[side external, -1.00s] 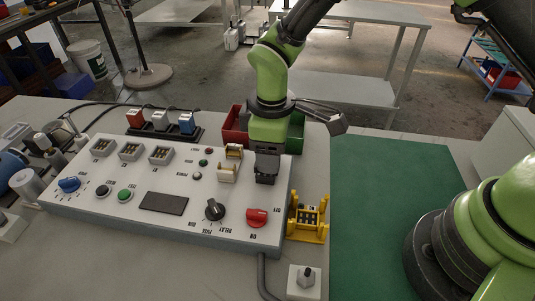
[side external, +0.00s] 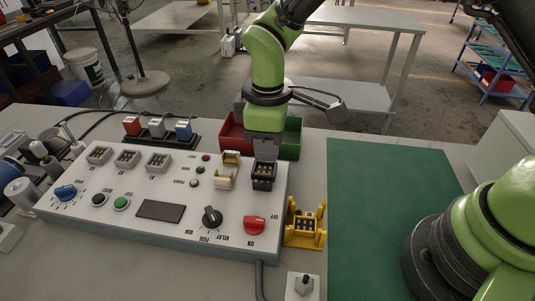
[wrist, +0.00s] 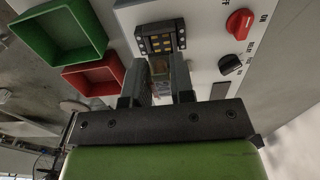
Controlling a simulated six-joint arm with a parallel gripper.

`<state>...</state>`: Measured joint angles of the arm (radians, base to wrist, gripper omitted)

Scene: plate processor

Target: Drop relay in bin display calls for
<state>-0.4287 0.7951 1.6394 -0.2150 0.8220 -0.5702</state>
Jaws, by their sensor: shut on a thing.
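My gripper (side external: 265,150) is above the rear right of the white panel, beside the bins. In the wrist view, the fingers of my gripper (wrist: 160,75) are shut on a small clear-cased relay (wrist: 159,68). The relay is hidden in the side view. The black socket (side external: 264,175) on the panel is empty, its contacts showing; it also shows in the wrist view (wrist: 160,38). The red bin (side external: 229,143) and green bin (side external: 297,126) stand behind the panel, partly hidden by my gripper. The display (side external: 161,211) looks dark, with nothing readable.
The panel carries a black rotary knob (side external: 212,217), a red switch (side external: 255,225) and several grey sockets. A yellow fixture (side external: 305,227) stands right of the panel. A green mat (side external: 385,210) is clear. Red, white and blue modules (side external: 159,127) stand behind the panel.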

